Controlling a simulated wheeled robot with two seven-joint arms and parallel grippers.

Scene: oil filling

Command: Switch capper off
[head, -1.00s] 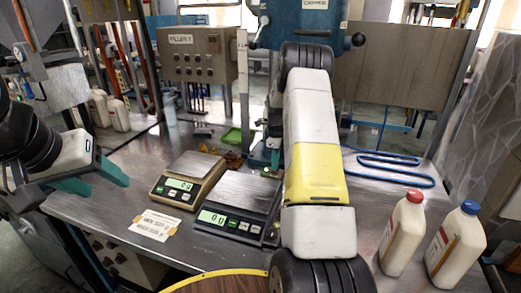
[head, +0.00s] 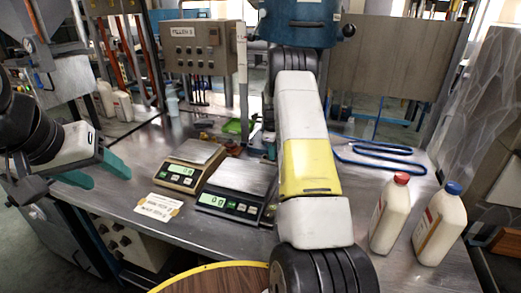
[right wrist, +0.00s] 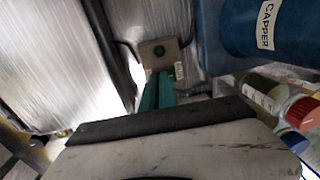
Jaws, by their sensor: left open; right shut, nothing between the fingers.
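The capper (head: 300,28) is a blue machine at the top middle of the head view. Its blue body (right wrist: 222,32), with a label reading CAPPER, fills the upper right of the right wrist view. In the head view my right arm hides this gripper. My left gripper (head: 97,174) is open and empty at the left.
Two scales (head: 190,166) (head: 228,196) stand mid-table. Bottles with a red cap (head: 390,212) and a blue cap (head: 440,225) stand at the right. A blue hose (head: 385,149) lies behind them. A filler control box (head: 201,47) stands at the back left.

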